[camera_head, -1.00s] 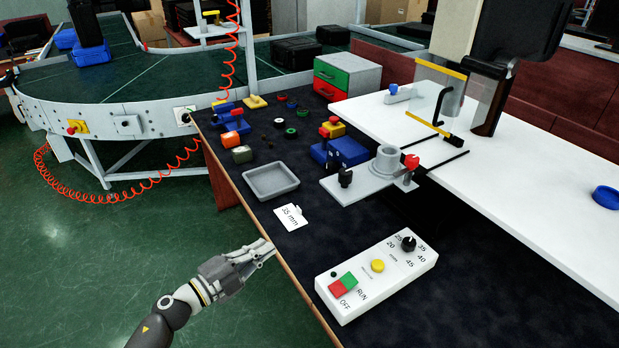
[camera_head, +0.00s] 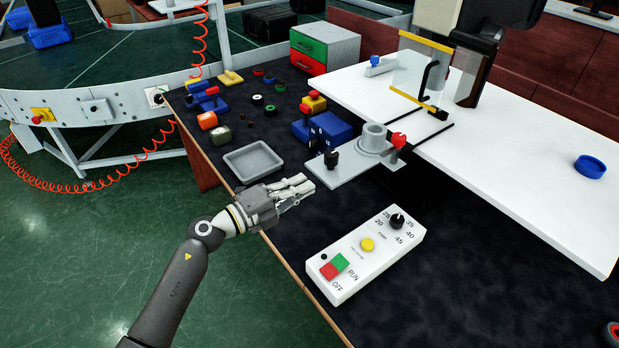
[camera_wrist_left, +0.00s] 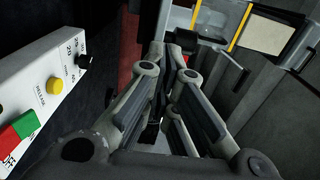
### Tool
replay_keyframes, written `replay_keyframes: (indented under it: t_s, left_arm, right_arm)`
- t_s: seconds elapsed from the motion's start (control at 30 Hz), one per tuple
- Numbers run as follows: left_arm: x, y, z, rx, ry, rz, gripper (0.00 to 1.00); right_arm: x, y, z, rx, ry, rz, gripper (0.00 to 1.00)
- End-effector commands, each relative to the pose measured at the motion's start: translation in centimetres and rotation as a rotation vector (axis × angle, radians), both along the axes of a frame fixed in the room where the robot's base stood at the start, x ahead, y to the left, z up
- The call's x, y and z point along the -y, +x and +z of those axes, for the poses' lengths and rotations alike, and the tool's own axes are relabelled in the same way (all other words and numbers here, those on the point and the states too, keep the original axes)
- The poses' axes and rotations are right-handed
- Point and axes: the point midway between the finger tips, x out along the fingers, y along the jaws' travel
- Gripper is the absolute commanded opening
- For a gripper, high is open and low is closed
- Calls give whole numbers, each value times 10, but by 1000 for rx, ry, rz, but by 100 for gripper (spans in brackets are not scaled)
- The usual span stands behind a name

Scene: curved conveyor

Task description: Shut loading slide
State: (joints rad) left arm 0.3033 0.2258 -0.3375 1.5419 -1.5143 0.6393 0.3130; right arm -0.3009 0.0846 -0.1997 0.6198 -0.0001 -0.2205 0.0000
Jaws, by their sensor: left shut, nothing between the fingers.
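The loading slide appears to be the light grey plate (camera_head: 345,172) with a round grey holder (camera_head: 373,138), a black knob (camera_head: 331,158) and a red clamp tip. In the head view it sticks out in front of the white machine table. My left gripper (camera_head: 308,184) is shut and empty above the dark bench, just left of the plate's near left corner. It looks apart from the plate, though the exact gap is hard to judge. In the left wrist view my fingers (camera_wrist_left: 178,50) fill the middle. My right gripper is not in view.
A white control box (camera_head: 366,262) with a dial and coloured buttons lies on the bench in front of the slide. A grey tray (camera_head: 253,161) is left of it. A yellow-edged clear guard (camera_head: 412,75) stands over the white table (camera_head: 500,140). The bench at the lower right is largely clear.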

Motion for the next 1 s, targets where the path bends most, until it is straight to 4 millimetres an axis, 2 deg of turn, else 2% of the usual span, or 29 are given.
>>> replay_keyframes:
  t_s: [0.07,0.23,0.7,1.0]
  left_arm:
    - [10,6,2,-1,-2,-1,0]
    - [20,15,0,-1,-1,0,0]
    - [25,18,0,0,0,0,0]
    - [56,41,0,0,-2,1,0]
  right_arm:
    - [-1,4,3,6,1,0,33]
    - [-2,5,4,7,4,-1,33]
    - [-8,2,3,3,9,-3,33]
    - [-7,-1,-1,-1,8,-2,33]
